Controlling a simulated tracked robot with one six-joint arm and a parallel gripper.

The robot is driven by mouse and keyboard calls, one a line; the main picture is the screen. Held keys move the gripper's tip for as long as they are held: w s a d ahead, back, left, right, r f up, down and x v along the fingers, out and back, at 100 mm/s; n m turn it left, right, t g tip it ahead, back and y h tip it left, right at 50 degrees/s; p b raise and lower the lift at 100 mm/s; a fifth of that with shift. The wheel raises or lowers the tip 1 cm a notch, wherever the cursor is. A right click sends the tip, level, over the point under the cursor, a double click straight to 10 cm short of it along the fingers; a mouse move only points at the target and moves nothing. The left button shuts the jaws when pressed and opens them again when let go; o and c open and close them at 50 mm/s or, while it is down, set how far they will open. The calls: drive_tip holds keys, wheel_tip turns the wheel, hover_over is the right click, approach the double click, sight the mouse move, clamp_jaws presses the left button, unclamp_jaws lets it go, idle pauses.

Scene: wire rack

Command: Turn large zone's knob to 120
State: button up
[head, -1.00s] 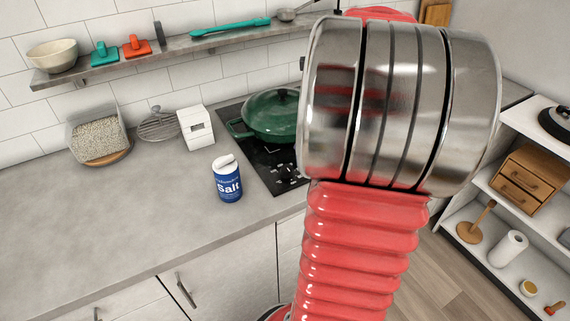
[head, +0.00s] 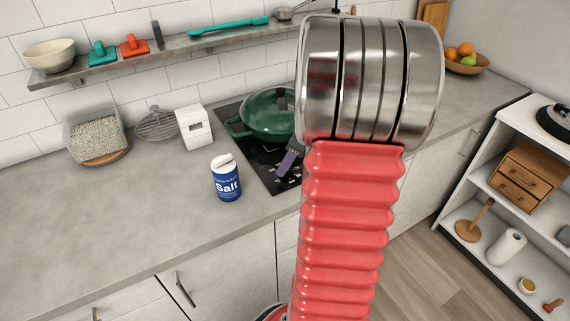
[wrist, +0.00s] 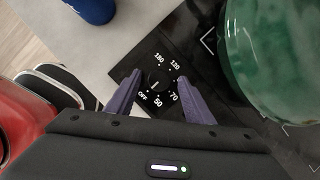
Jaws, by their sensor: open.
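The black cooktop (head: 254,160) lies on the counter, with the green pot (head: 262,121) on it. In the wrist view, the large zone's dark knob (wrist: 156,85) sits among the printed marks OFF, 50, 70, 120 and 180. A small pale mark shows on the knob, but its exact setting is hard to read. My gripper (wrist: 160,76) is open, with its purple fingers on either side of the dial. I cannot tell whether they touch the knob. In the head view, one purple finger (head: 288,162) shows over the cooktop; my arm hides the rest.
The blue salt can (head: 226,180) stands left of the cooktop near the counter's front. The pot (wrist: 282,50) is close on the right in the wrist view. A white box (head: 194,128) stands behind the salt.

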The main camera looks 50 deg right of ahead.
drive_tip(key=shift+x, duration=0.8)
drive_tip(key=shift+c, duration=0.2)
